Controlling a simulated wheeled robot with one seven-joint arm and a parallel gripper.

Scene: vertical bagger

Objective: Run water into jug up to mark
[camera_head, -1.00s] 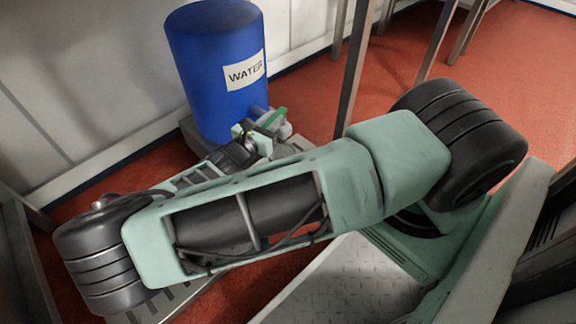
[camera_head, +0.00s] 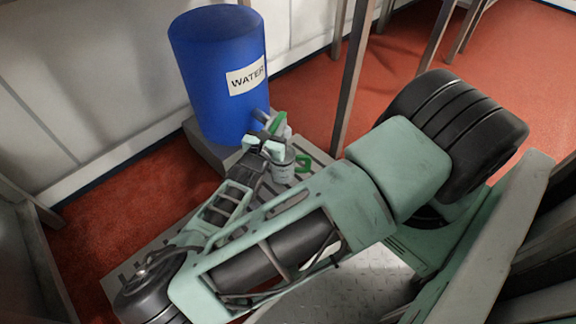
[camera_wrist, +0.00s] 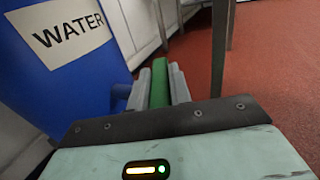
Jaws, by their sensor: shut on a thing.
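The blue water drum (camera_head: 215,75), labelled WATER, stands at the back left. Its tap (camera_head: 261,115) sticks out low on its right side and has a green lever (camera_head: 278,123). My gripper (camera_head: 274,136) is at the tap, shut on the green lever. In the wrist view the lever (camera_wrist: 159,82) lies between my two grey fingers. The drum fills the left of that view (camera_wrist: 60,75). A grey jug (camera_head: 284,170) with a green handle (camera_head: 303,164) stands below the tap, partly hidden by my gripper. Its mark and water level cannot be made out.
The drum rests on a grey block (camera_head: 208,148). The jug stands over a slatted grey grate (camera_head: 318,158). A metal post (camera_head: 350,85) rises to the right of the tap. A pale wall is behind; red floor (camera_head: 300,95) is open around.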

